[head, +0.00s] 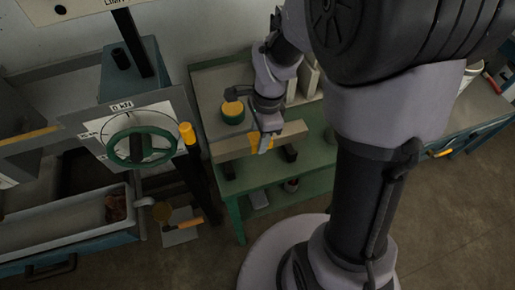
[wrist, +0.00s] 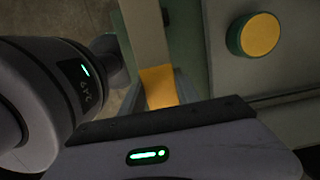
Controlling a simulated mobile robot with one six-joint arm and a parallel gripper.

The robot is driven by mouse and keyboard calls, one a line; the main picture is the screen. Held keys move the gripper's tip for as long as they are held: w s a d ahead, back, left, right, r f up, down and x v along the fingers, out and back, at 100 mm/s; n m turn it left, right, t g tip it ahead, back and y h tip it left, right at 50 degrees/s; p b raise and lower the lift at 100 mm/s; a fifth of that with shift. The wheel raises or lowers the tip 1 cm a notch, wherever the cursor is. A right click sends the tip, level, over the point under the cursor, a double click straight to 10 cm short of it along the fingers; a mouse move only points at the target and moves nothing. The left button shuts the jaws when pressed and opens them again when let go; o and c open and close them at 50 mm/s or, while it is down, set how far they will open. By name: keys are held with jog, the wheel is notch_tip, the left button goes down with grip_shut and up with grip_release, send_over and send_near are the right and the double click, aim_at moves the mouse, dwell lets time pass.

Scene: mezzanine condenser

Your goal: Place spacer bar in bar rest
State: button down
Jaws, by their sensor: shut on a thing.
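The spacer bar (head: 232,146) is a long beige bar with a yellow band at its middle. My gripper (head: 262,143) is shut on it at that band. In the wrist view the bar (wrist: 146,35) runs away from my gripper, with its yellow band (wrist: 158,86) between the fingers. The bar lies roughly level above the front part of the green bench. Two dark supports, seemingly the bar rest (head: 291,153), show just below and in front of the bar, one towards each end. I cannot tell whether the bar touches them.
The green bench (head: 313,160) has clear top right of the rest.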

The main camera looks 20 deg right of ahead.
notch_tip(320, 180, down, 6)
jog(key=shift+r+b, duration=0.1)
jog(key=shift+b, duration=1.15)
jog(key=shift+r, duration=0.1)
jog(key=c, duration=0.9)
grip_release()
